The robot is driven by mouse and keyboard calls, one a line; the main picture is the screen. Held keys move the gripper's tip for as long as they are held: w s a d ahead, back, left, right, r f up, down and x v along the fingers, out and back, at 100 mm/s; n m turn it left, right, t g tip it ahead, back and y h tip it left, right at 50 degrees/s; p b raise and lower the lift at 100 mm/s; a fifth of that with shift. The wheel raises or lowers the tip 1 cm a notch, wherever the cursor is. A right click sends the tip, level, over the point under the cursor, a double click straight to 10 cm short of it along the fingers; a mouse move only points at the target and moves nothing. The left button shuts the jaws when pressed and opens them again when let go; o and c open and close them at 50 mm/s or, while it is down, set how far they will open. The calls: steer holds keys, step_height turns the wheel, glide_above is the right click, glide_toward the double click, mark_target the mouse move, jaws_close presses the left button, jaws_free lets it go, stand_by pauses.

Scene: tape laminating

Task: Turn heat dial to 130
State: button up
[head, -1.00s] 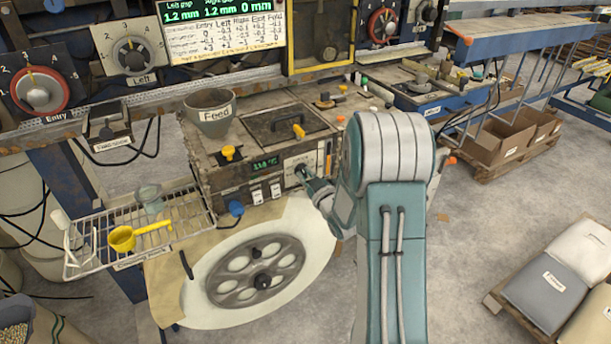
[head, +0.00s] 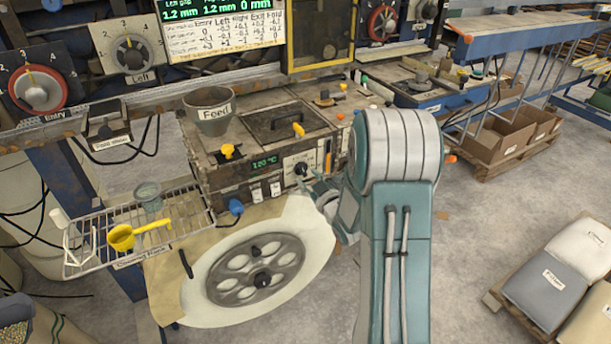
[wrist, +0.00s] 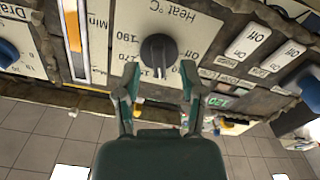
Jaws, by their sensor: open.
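The heat dial (wrist: 158,52) is a dark round knob on a white panel marked "Heat °C" in the wrist view, which shows it upside down. Its pale pointer line is at the lower side of the knob in that view. The dial (head: 301,168) also shows on the machine front in the head view. The green display (head: 264,162) appears to read 120 °C. My gripper (wrist: 160,82) is open and empty, its two fingers spread just short of the knob and apart from it. In the head view my gripper (head: 318,190) is partly hidden by my arm.
White On/Off switches (wrist: 250,40) and a blue knob (wrist: 308,90) lie beside the heat panel. An orange slider (wrist: 72,25) marked "Min" is on the other side.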

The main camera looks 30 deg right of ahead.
steer(key=s, duration=1)
steer(key=shift+d, duration=0.15)
steer(key=shift+w, duration=0.1)
steer(key=s+a+r+m+g+h, duration=0.25)
steer(key=a+r+g, duration=0.35)
steer(key=r, duration=0.3)
steer(key=s+a+r+m+g+y, duration=0.1)
steer(key=s+a+r+g, duration=0.1)
steer(key=s+a, duration=0.3)
steer(key=s+a+r+m+g+y, duration=0.1)
steer(key=s+a+g, duration=0.3)
steer(key=s, duration=1)
steer(key=shift+a+r, duration=0.8)
steer(key=shift+a, duration=0.4)
